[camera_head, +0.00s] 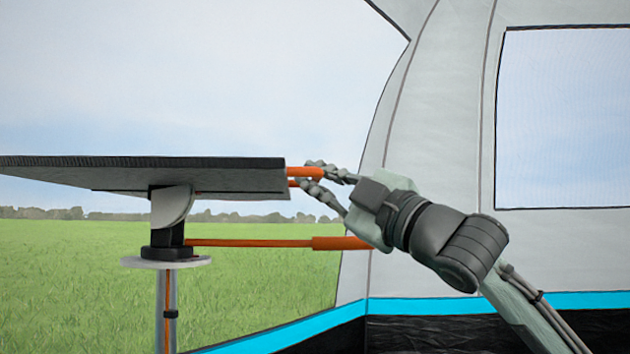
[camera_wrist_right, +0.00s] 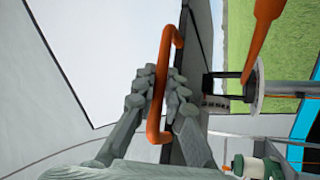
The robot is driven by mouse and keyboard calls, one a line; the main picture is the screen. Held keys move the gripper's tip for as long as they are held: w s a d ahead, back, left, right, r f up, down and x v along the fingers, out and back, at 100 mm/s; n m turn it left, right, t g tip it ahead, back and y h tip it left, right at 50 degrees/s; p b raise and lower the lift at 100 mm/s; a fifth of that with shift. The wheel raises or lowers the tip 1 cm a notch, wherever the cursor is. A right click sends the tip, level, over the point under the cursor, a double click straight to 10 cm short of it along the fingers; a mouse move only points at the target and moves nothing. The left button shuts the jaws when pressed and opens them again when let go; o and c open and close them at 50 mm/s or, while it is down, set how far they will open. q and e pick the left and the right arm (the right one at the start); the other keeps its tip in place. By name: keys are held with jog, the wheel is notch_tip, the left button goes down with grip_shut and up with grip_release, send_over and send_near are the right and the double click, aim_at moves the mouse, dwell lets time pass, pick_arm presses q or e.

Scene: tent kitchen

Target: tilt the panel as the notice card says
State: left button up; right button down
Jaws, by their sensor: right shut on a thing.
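The dark flat panel (camera_head: 210,172) shows nearly edge-on in the head view. My right gripper (camera_head: 314,177) is shut on this handle; in the right wrist view the handle (camera_wrist_right: 161,85) runs between the two fingers. A lower orange lever (camera_head: 250,243) reaches right from the joint's base, its thicker grip end (camera_head: 340,243) passing beside my right wrist. The notice card and my left gripper are not in view.
A pale round plate (camera_head: 166,262) tops the post (camera_head: 166,310) under the joint. A tent wall (camera_head: 440,120) with a mesh window (camera_head: 565,120) stands at right. Grass (camera_head: 70,280) lies beyond the opening. A green and white object (camera_wrist_right: 255,167) shows low in the wrist view.

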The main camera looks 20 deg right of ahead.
jog(key=shift+a+f, duration=0.15)
jog(key=shift+f, duration=0.15)
jog(key=c, duration=1.6)
grip_release()
jog(key=shift+d, duration=0.2)
jog(key=shift+v, duration=3.7)
